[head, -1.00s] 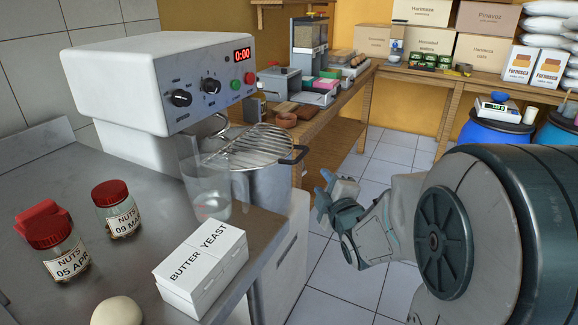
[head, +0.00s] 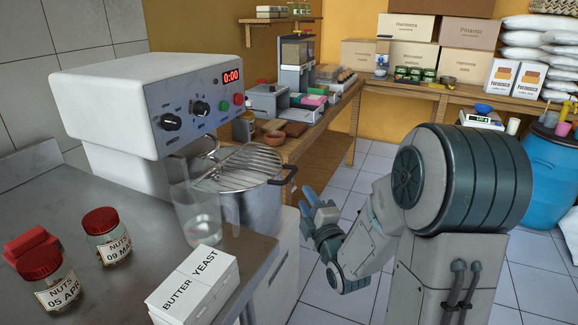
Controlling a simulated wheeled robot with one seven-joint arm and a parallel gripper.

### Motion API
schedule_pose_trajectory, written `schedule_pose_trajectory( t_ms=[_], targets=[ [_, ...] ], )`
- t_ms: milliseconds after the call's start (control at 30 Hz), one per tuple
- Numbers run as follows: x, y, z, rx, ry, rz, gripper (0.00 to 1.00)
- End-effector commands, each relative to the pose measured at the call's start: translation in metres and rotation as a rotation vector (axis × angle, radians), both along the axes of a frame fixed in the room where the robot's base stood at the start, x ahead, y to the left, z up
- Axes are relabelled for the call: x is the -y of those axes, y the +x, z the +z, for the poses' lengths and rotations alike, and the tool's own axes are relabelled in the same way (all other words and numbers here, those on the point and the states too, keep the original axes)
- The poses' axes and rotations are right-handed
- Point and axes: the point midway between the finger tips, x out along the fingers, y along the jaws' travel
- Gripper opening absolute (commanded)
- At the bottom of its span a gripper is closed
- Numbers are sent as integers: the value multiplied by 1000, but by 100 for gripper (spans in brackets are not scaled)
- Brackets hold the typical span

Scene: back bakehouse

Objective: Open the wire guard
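The wire guard (head: 240,168) is a round metal grid lying flat over the top of the steel mixer bowl (head: 262,207). A dark handle or bracket sticks out at its right side. The white mixer (head: 110,95) stands behind and above the bowl, its red display reading 0:00. My gripper (head: 313,205) is in the air to the right of the guard, apart from it. Its fingers are seen from behind and at an angle, so whether they are open or shut is unclear.
A clear jug (head: 200,215) stands on the steel counter (head: 130,235) in front of the guard. Butter and yeast boxes (head: 195,285) and red-lidded nut jars (head: 107,238) are also there. A wooden bench (head: 325,130) runs behind. Tiled floor is open beyond my arm.

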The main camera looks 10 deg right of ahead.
Motion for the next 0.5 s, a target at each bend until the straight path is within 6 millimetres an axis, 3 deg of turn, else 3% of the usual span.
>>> schedule_pose_trajectory(
  t_ms=[500],
  targets=[
    [-14,92,13,-1,2,-2,34]
  ],
)
